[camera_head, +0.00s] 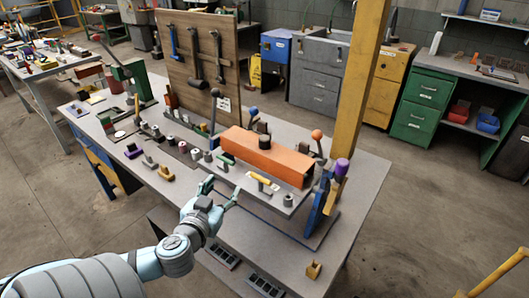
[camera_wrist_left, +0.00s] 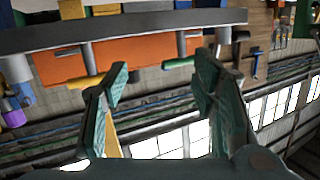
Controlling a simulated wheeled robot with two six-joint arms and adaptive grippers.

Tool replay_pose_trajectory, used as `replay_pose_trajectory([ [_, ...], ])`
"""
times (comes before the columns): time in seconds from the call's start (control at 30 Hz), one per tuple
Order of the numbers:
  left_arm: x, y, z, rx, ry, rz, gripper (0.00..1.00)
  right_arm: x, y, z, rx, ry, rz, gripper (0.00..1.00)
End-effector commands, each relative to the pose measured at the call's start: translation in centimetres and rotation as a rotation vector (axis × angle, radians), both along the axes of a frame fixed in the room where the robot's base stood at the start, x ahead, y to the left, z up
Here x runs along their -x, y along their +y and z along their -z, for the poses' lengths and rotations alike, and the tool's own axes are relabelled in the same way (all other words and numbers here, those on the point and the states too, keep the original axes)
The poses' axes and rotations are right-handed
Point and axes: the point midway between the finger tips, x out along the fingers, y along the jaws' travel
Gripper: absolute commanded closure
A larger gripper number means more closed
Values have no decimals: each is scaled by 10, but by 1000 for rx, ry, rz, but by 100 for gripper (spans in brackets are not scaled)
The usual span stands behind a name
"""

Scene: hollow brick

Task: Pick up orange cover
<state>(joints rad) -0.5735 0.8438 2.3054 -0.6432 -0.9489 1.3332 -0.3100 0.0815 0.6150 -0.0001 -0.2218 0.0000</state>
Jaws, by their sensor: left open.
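The orange cover (camera_head: 262,157) is a long box-like piece lying on the bench fixture, with a dark knob (camera_head: 265,142) on top. It also shows in the left wrist view (camera_wrist_left: 140,57), where the picture looks upside down, behind a grey bar. A yellow handle (camera_head: 259,178) and a green handle (camera_head: 222,158) stand at its near side. My left gripper (camera_head: 221,190) is open and empty, in front of the cover and apart from it. In the left wrist view its spread fingers (camera_wrist_left: 161,72) point toward the cover's near side. My right gripper is not in view.
The grey workbench (camera_head: 356,187) holds several small parts left of the cover. Levers with orange (camera_head: 317,135) and blue (camera_head: 253,112) balls rise near the cover. A purple-topped post (camera_head: 341,167) stands at its right. A wooden tool board (camera_head: 190,60) stands behind.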

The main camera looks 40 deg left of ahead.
Motion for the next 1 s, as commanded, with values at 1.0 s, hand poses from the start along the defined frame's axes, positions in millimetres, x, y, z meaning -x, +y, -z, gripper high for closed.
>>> replay_pose_trajectory([
  [1.0,-170,4,-55,55,-196,182,47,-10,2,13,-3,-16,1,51],
])
